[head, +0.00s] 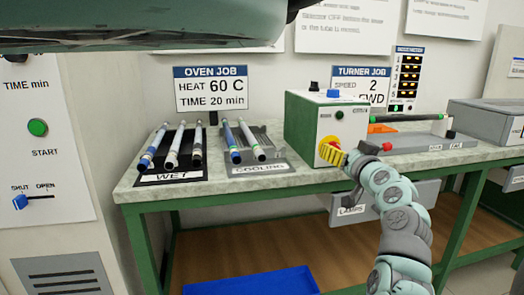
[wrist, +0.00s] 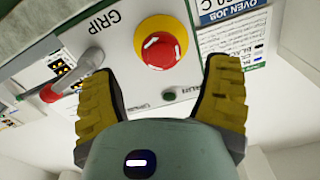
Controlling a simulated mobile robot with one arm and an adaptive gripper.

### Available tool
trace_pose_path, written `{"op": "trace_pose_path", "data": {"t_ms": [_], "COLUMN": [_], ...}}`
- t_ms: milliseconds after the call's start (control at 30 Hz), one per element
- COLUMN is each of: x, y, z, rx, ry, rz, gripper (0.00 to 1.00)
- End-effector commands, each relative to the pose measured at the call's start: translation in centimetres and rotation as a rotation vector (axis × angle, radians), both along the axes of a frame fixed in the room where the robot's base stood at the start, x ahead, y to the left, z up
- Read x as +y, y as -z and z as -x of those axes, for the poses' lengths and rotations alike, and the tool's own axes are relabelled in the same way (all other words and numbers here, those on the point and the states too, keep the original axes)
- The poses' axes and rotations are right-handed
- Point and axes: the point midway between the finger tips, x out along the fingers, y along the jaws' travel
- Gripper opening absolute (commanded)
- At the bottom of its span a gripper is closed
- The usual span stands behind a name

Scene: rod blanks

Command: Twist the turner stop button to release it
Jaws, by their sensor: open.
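The turner (head: 300,125) is a green box with a pale front panel, standing on the bench. In the wrist view its stop button (wrist: 162,43) is a round red mushroom head with white marks on a yellow base. My gripper (wrist: 160,68) is open, with one yellow ridged finger on each side below the button. The fingers appear apart from the button, with nothing between them. Contact cannot be told there.
A grey lever (wrist: 90,62) by the GRIP label and a small green button (wrist: 168,97) are close to my fingers. A red knob (head: 387,147) lies right of my gripper. The wet rack (head: 172,177) and cooling rack (head: 258,169) hold rods on the left.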

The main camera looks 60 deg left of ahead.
Motion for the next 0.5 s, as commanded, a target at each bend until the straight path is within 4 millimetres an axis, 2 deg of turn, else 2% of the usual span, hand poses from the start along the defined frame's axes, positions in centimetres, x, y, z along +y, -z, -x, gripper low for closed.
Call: {"op": "trace_pose_path", "data": {"t_ms": [33,200,500], "x": [1.0,2.6,4.1], "y": [0.1,0.1,0.1], "z": [0.2,-0.4,-1.1], "rx": [0.001,0.0,0.002], "ry": [-0.012,-0.012,-0.01], "rz": [0.003,0.003,0.001], "gripper": [0.77,0.77,0.77]}}
